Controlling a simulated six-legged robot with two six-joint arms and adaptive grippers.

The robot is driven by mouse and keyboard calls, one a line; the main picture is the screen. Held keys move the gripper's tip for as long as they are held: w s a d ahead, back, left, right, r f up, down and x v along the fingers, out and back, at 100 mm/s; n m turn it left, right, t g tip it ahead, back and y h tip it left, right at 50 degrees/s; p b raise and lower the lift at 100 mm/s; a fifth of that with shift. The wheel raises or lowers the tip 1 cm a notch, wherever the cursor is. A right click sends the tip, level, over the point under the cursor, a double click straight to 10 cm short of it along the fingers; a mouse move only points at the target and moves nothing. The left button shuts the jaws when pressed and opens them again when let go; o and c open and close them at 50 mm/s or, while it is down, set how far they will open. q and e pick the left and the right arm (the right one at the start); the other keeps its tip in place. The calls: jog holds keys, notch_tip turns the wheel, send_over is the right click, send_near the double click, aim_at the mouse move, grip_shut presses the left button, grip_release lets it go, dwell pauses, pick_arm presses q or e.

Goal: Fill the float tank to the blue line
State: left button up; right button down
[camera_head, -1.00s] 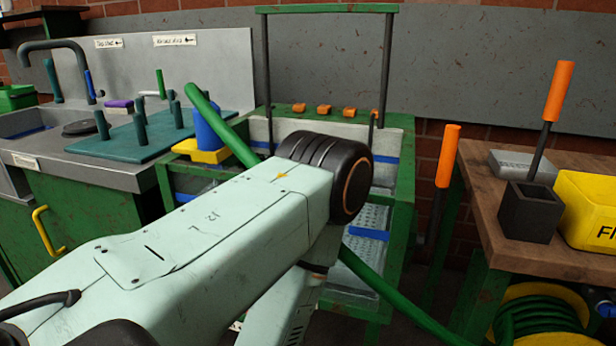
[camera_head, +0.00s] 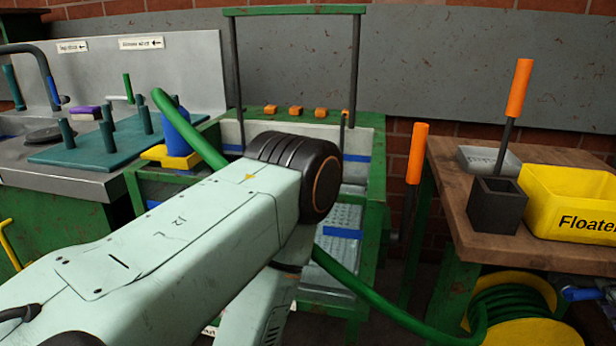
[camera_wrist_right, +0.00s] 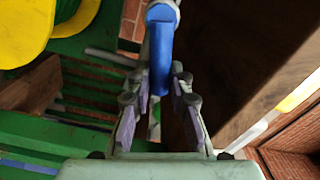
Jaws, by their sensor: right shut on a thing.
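The float tank (camera_head: 228,133), pale-walled in a green frame, stands mid-view in the head view. A blue line (camera_head: 352,158) crosses its wall; my arm hides much of it, and I cannot make out a water level. A green hose (camera_head: 385,308) runs from a yellow reel (camera_head: 541,333), passes behind my arm and rises at the upper left. A blue valve lever (camera_head: 590,294) shows beside the reel. In the right wrist view, my right gripper (camera_wrist_right: 161,82) is shut on a blue handle (camera_wrist_right: 160,48), which looks like this lever. My left gripper is not in view.
A wooden bench (camera_head: 475,243) at right bears a yellow floaters bin (camera_head: 555,220), a dark block (camera_head: 497,204) with an orange-handled tool and a grey tray (camera_head: 475,159). Teal pegboard (camera_head: 75,153) and sink counter stand at left. The yellow reel (camera_wrist_right: 28,25) is close to my right gripper.

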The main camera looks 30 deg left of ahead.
jog(key=shift+a+r+n+p, duration=0.25)
jog(key=shift+r+n+p, duration=0.2)
jog(key=shift+n, duration=0.65)
jog(key=shift+s, duration=0.1)
